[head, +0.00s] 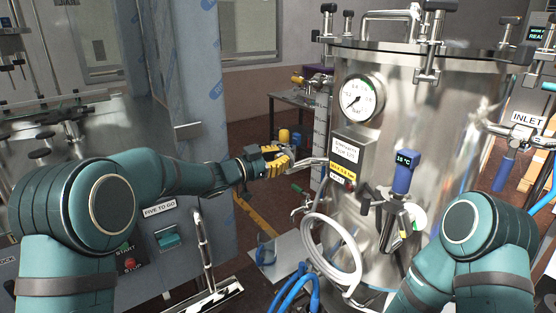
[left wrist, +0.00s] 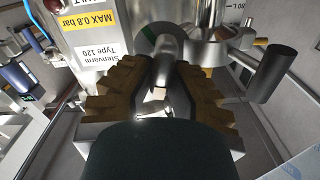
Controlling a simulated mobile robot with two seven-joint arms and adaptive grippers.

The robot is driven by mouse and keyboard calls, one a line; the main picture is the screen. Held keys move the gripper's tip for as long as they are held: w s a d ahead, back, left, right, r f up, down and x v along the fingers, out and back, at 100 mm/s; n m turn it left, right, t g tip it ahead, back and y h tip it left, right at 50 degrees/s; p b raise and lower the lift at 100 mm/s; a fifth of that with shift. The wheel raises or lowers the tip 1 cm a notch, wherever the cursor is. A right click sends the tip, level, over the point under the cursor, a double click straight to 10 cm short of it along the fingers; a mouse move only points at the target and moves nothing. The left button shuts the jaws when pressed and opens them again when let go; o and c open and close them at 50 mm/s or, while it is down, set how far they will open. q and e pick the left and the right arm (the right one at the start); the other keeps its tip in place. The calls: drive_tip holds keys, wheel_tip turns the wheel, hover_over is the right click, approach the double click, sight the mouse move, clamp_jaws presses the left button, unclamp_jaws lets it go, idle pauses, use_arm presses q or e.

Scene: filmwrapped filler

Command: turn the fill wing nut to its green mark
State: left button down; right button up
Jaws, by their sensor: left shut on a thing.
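My left gripper (head: 277,161) reaches in from the left to the steel tank's left side. In the left wrist view its yellow-brown ribbed fingers (left wrist: 158,92) are shut around a silver metal piece that looks like the fill wing nut (left wrist: 168,60). Behind the nut is a round dark dial with a green mark (left wrist: 147,44) at its upper left. The nut's upper part lies to the right of the green. Its lower part is between the fingers. My right arm is at the lower right in the head view, with its gripper out of view.
The steel tank (head: 460,110) carries a pressure gauge (head: 358,100) and a blue sensor (head: 403,172). A pale hose (head: 345,243) loops below. A dark cylindrical handle (left wrist: 271,73) stands right of the fingers in the wrist view. A grey machine (head: 110,110) is at the left.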

use_arm(q)
drive_tip(key=m+b, duration=0.1)
drive_tip(key=m, duration=0.1)
drive_tip(key=m+b, duration=0.1)
drive_tip(key=m, duration=0.3)
drive_tip(key=shift+s+d+f+b, duration=0.2)
drive_tip(key=shift+s+b, duration=0.05)
drive_tip(key=shift+b, duration=0.15)
drive_tip(key=m, duration=0.3)
drive_tip(key=shift+s+d, duration=0.1)
drive_tip(key=m, duration=0.3)
drive_tip(key=f+m, duration=0.1)
drive_tip(key=m, duration=0.7)
drive_tip(key=shift+f+b, duration=0.15)
drive_tip(key=shift+b, duration=0.2)
drive_tip(key=shift+w+f+m, duration=0.1)
drive_tip(key=shift+m, duration=1.6)
drive_tip(key=shift+w+f+m, duration=0.1)
drive_tip(key=shift+m, duration=1.6)
